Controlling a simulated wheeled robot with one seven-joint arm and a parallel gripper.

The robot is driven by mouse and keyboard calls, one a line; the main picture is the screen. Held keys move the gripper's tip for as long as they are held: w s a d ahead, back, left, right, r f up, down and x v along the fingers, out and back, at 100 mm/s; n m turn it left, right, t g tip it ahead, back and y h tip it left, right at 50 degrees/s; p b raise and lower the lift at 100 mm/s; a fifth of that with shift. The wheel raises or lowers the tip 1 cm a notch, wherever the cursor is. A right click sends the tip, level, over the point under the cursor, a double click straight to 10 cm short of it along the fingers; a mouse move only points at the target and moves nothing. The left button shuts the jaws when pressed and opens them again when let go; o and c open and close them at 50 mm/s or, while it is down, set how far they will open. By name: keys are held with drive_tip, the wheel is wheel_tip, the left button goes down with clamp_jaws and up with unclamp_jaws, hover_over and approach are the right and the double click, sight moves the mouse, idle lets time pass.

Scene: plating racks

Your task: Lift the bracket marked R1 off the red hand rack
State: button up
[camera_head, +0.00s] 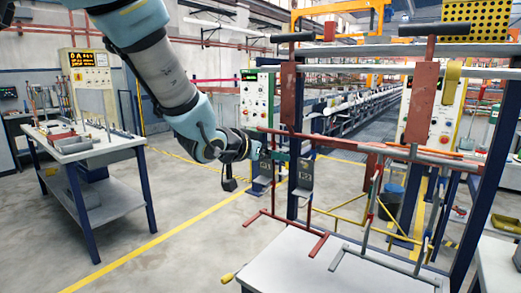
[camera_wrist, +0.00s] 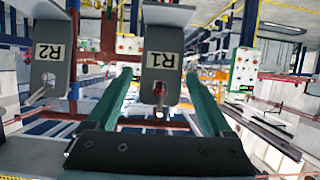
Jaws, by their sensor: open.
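The R1 bracket (camera_wrist: 162,65) is a grey bent plate with a white label. In the wrist view it appears between the two green fingers of my gripper (camera_wrist: 160,80), with a gap on each side; how far the fingers reach along it is unclear. My gripper is open and holds nothing. The R2 bracket (camera_wrist: 50,70) is beside R1, left of the fingers. In the head view my gripper (camera_head: 274,155) is at the left bracket, apparently R1 (camera_head: 262,171), and the other bracket (camera_head: 303,178) hangs to its right. Both hang on the red hand rack (camera_head: 290,95).
A grey rack with red parts (camera_head: 420,95) stands to the right, its feet above a pale table (camera_head: 300,268). A workbench (camera_head: 95,150) with small parts stands at left. The floor between is open. Blue posts (camera_head: 485,170) frame the rack area.

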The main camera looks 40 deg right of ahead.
drive_tip(key=shift+w+d+f, duration=0.1)
drive_tip(key=shift+d+f, duration=0.1)
drive_tip(key=shift+d, duration=0.3)
clamp_jaws()
drive_tip(key=c, duration=0.6)
unclamp_jaws()
clamp_jaws()
